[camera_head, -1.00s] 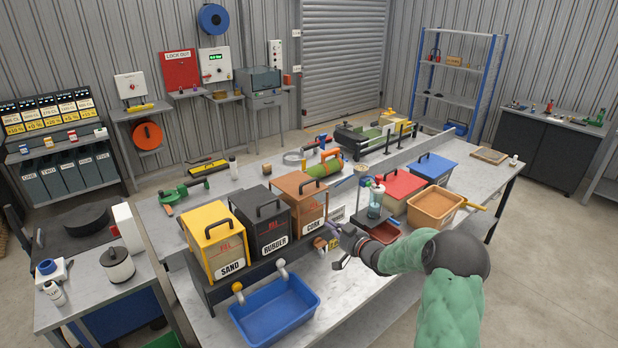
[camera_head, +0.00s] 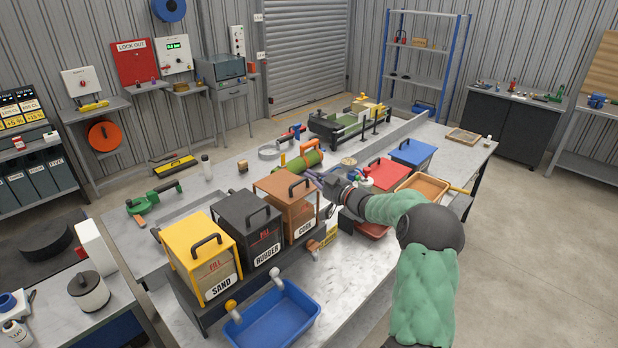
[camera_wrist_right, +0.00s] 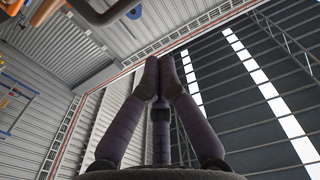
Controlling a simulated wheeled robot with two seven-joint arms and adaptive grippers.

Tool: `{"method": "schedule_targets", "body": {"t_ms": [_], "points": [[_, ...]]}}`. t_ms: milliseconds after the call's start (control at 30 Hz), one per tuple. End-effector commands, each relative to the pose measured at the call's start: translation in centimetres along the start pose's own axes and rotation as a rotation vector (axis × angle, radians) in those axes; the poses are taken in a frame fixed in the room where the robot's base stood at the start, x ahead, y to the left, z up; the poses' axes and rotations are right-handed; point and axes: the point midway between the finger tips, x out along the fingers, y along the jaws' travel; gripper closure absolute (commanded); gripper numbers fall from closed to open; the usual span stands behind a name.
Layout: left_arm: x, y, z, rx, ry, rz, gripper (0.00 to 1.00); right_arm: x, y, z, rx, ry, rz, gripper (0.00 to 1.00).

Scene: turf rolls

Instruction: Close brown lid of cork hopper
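The cork hopper (camera_head: 301,221) is the right one of three hoppers in a row in the head view, with a window and a CORK label on its front. Its brown lid (camera_head: 273,184) with a black handle (camera_head: 300,188) is over its top; I cannot tell whether it lies fully flat. My right gripper (camera_head: 316,178) is beside the lid's right side at about lid height, apart from or just touching it; I cannot tell. In the right wrist view its fingers (camera_wrist_right: 158,75) meet at the tips with nothing between them. My left gripper is out of view.
The yellow sand hopper (camera_head: 207,280) and black rubber hopper (camera_head: 263,248) stand to the left. A blue tray (camera_head: 274,322) sits in front. A red-lidded box (camera_head: 386,172) and tan tray (camera_head: 424,186) lie close to my right forearm. A green roll (camera_head: 304,161) lies behind.

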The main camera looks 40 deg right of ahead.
Motion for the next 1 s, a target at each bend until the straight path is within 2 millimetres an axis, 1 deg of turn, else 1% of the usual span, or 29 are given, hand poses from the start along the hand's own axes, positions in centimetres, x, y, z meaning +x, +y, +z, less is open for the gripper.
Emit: {"method": "schedule_targets", "body": {"t_ms": [33, 200, 400, 433, 500, 700, 1000], "points": [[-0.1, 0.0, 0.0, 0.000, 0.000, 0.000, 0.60, 1.0, -0.1, 0.0, 0.001, 0.001, -0.003, 1.00], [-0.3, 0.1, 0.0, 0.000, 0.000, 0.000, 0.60, 4.3, -0.1, 0.0, 0.000, 0.000, -0.004, 1.00], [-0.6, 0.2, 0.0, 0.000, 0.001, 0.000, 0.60, 7.7, -0.1, 0.0, 0.000, 0.000, -0.003, 1.00], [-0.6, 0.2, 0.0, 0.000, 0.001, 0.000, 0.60, 8.1, -0.1, 0.1, 0.000, 0.000, -0.002, 1.00], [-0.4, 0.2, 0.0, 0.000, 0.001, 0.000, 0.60, 6.8, 0.0, 1.2, 0.003, -0.003, 0.002, 1.00], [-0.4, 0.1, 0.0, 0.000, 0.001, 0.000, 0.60, 5.6, 0.0, 2.8, 0.001, -0.002, 0.000, 1.00], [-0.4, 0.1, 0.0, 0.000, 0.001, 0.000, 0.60, 5.2, -0.1, 3.2, 0.000, 0.000, -0.001, 1.00]]}}
